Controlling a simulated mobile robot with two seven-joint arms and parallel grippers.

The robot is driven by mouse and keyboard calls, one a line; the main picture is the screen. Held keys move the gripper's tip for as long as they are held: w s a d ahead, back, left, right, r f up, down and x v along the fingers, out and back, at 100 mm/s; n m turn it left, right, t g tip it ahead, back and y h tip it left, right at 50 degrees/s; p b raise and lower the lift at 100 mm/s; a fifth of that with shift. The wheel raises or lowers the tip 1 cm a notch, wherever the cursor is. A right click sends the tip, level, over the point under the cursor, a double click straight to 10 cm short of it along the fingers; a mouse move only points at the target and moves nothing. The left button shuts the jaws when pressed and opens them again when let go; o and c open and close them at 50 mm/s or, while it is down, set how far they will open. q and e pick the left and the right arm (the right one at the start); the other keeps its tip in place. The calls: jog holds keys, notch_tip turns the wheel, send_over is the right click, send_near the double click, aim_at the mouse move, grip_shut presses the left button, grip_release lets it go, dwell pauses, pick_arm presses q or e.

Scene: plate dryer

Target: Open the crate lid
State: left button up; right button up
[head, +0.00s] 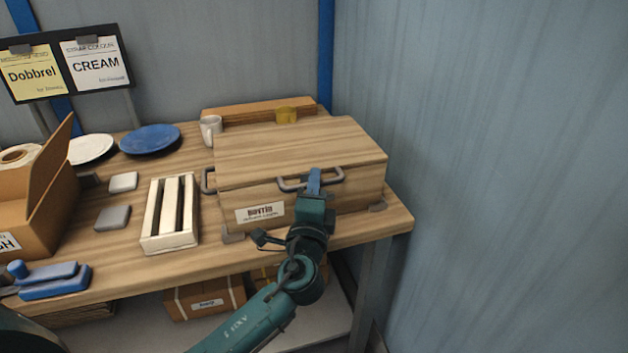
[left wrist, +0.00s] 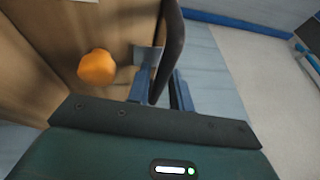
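The wooden crate (head: 300,150) stands at the right end of the workbench with its flat lid (head: 300,140) down. A labelled front panel (head: 262,212) faces me. A grey handle (head: 330,180) sits at the front, under the lid's edge; a second grey handle (head: 207,182) is on the left side. My left gripper (head: 314,180) is at the front handle. In the left wrist view, its two blue fingers (left wrist: 161,92) stand close together on either side of the dark handle bar (left wrist: 170,50). The exact finger contact is partly hidden. My right gripper is not in view.
A white slatted rack (head: 170,215) stands left of the crate. A blue plate (head: 150,139) lies further left. A blue-grey wall (head: 500,150) is to the right. The left wrist view shows an orange rounded thing (left wrist: 97,67).

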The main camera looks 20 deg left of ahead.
pick_arm(q)
jog(key=shift+w+a, duration=0.1)
jog(key=shift+w, duration=0.15)
grip_shut()
dwell(0.3)
